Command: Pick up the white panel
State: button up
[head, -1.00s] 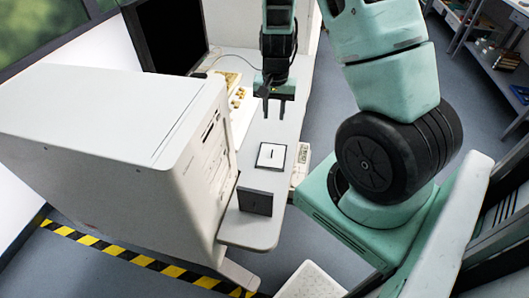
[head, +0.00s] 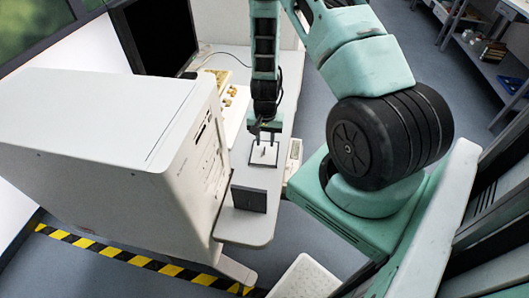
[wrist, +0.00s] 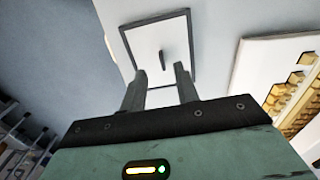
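The white panel (head: 257,160) is a flat white square with a dark border and a small upright grip in its middle. It lies on the pale table beside the beige computer case. In the wrist view the white panel (wrist: 144,42) is just ahead of my fingertips, with its dark grip between their lines. My gripper (head: 265,141) is over the panel, pointing down. In the wrist view my gripper (wrist: 160,72) is open, its two fingers apart with nothing between them. The fingers hide part of the panel's near edge.
The large beige computer case (head: 95,125) stands close on the left. A small dark upright plate (head: 249,199) stands in front of the panel. A keyboard (head: 232,92) and dark monitor (head: 158,35) are behind. A small pale device (head: 294,154) lies at the table's right edge.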

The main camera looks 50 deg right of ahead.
aim_at(264, 149)
jog(key=shift+w+f+p, duration=0.15)
jog(key=shift+f+p, duration=0.4)
jog(key=shift+f, duration=1.6)
grip_shut()
jog(key=shift+r, duration=0.1)
